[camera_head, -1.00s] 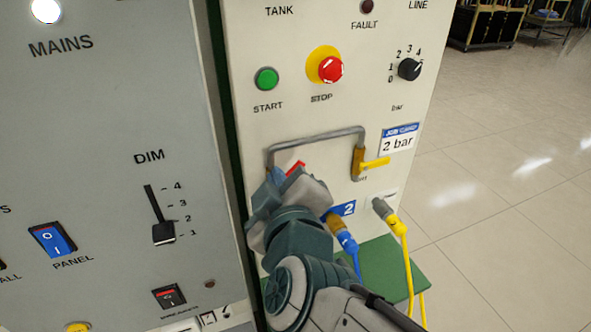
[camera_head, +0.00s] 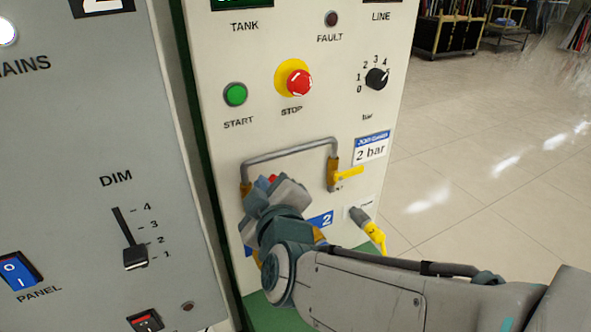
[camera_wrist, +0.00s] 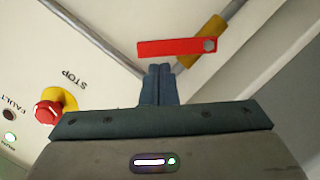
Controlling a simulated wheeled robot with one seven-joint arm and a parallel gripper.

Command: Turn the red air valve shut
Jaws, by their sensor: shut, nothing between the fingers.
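The red air valve lever (camera_wrist: 175,47) shows in the wrist view, pivoted on a brass valve body (camera_wrist: 205,38). It lies across the line of the pipe, at a slant to it. My gripper (camera_wrist: 160,68) is shut and empty, its fingertips just beside the lever's lower edge in the picture. I cannot tell if they touch it. In the head view only a small red part of the lever (camera_head: 272,178) shows behind my gripper (camera_head: 264,184), which hides most of it.
A grey pipe (camera_head: 290,149) arches to a second valve with a yellow handle (camera_head: 348,175). A red STOP button (camera_head: 299,83), green START button (camera_head: 235,94) and black dial (camera_head: 377,78) sit above. A yellow-cabled plug (camera_head: 362,217) is lower right. A grey panel (camera_head: 75,130) stands left.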

